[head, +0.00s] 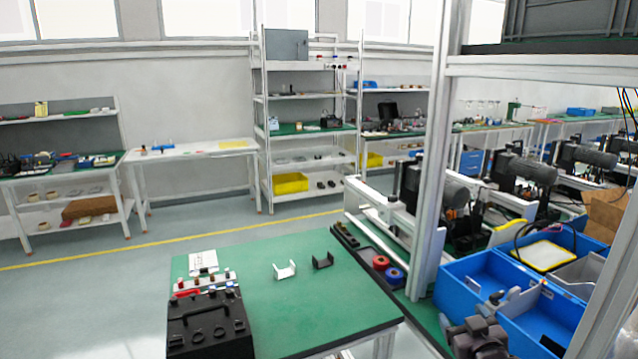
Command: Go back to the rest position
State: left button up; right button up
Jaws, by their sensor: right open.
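My right gripper (514,297) shows at the bottom right of the head view, with its dark wrist below it. It is open, and I see nothing between its fingers. It appears in front of the blue bins (476,268); whether it touches them I cannot tell. My left gripper is not in view. The green-topped table (330,300) stands in front, to the left of my right gripper.
A metal post (432,170) rises left of the bins. Open floor (80,305) lies left.

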jog(key=s+f+g, duration=0.1)
jog(key=s+f, duration=0.5)
jog(key=s, duration=0.3)
jog(key=s+a+f+m+g, duration=0.1)
jog(key=s+f+g, duration=0.1)
jog(key=s+f, duration=0.5)
jog(key=s+a+f+g, duration=0.1)
jog(key=s+f+g, duration=0.1)
jog(key=s+f, duration=0.5)
jog(key=s, duration=0.6)
jog(key=shift+a+m+b, duration=0.2)
jog(key=shift+m+b, duration=0.2)
